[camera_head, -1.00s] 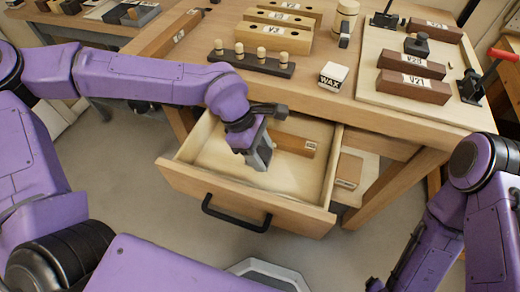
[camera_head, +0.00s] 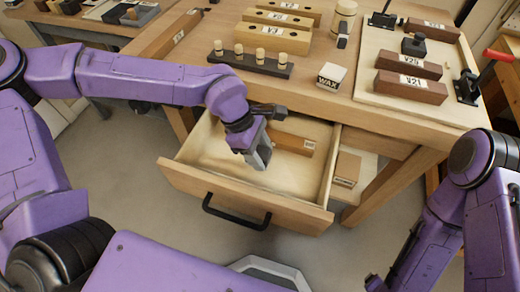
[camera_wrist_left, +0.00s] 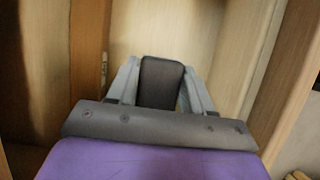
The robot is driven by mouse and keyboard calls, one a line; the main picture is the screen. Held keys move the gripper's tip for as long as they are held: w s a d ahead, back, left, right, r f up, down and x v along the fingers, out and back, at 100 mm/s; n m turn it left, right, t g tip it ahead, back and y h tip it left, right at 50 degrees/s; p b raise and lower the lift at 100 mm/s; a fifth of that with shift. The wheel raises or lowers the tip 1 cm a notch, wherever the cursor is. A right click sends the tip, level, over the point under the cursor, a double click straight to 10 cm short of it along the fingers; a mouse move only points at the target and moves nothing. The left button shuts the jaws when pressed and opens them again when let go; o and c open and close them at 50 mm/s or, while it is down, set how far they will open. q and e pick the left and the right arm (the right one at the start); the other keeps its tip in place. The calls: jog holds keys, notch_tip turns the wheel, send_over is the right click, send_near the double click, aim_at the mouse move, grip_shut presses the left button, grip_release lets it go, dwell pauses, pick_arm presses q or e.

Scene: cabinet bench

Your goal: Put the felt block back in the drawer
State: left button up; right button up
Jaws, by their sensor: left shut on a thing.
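The drawer (camera_head: 240,201) is pulled out from the bench, with its black handle on the front. My left gripper (camera_head: 258,158) points down inside the drawer, near its middle. In the left wrist view, the gripper (camera_wrist_left: 160,88) is shut on a dark grey block, which looks like the felt block (camera_wrist_left: 161,82). In the head view the gripper hides most of this block, and I cannot tell whether it touches the drawer floor. My right arm is at the lower right; its gripper end is barely visible at the bottom edge.
A labelled wooden block (camera_head: 293,144) lies at the back of the drawer. Another wooden block (camera_head: 347,168) sits on the shelf right of the drawer. On the bench stand a wax block (camera_head: 330,76), a pegged dark rack (camera_head: 250,63) and a tray (camera_head: 374,88) with labelled brown blocks.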

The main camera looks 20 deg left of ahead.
pick_arm(q)
jog(key=shift+f+p, duration=1.15)
jog(key=shift+f, duration=0.75)
dwell(1.9)
jog(key=o, duration=1.3)
jog(key=shift+c, duration=0.2)
jog(key=p+v, duration=0.7)
jog(key=p, duration=0.2)
jog(key=shift+r+p, duration=0.15)
jog(key=shift+p, duration=0.15)
